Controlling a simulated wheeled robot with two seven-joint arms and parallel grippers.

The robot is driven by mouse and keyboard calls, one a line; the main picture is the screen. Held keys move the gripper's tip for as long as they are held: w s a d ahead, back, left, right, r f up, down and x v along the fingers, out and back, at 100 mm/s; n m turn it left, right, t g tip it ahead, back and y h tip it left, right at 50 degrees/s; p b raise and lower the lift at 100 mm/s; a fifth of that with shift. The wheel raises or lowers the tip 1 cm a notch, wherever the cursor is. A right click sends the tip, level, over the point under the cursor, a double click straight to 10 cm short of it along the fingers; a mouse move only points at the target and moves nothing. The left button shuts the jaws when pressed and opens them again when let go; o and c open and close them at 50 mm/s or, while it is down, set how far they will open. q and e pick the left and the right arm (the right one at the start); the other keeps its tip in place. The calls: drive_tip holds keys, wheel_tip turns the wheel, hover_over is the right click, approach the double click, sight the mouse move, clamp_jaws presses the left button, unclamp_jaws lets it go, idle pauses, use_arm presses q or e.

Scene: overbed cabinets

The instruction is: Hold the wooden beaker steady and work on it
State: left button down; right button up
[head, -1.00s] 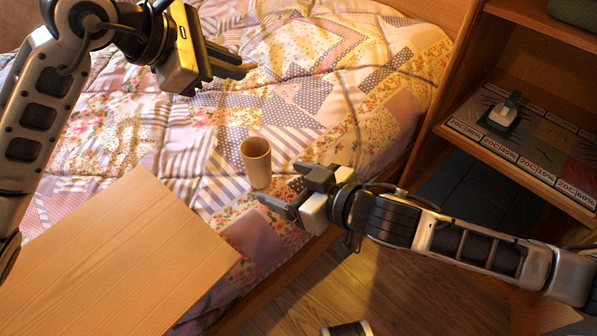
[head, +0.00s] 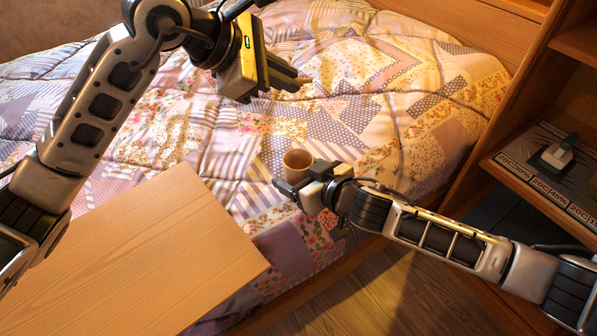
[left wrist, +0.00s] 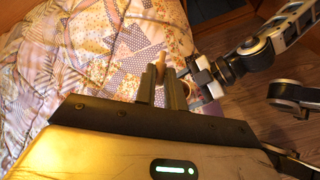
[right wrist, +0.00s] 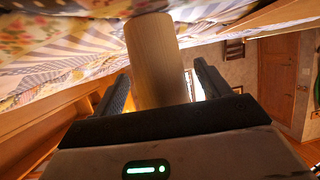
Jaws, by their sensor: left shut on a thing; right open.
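The wooden beaker (head: 297,167) stands upright on the quilt, its open mouth facing up. My right gripper (head: 302,180) is open right at the beaker. In the right wrist view the beaker (right wrist: 156,60) lies between the two spread fingers, and contact with either cannot be made out. In the head view the gripper hides the beaker's lower part. My left gripper (head: 296,82) is above the bed, higher than the beaker and apart from it. It is shut on a slim tan thing (left wrist: 160,62) that shows at its fingertips in the left wrist view; its full shape is unclear.
A flat wooden board (head: 140,265) fills the lower left, close to the beaker. A patchwork quilt (head: 400,120) covers the bed, with soft folds. Wooden shelving (head: 515,150) stands at the right, with a small white and green object (head: 556,153) on it.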

drive_tip(key=shift+w+a+f, duration=0.1)
drive_tip(key=shift+w+a, duration=0.1)
drive_tip(key=shift+w, duration=0.05)
drive_tip(key=c, duration=1.1)
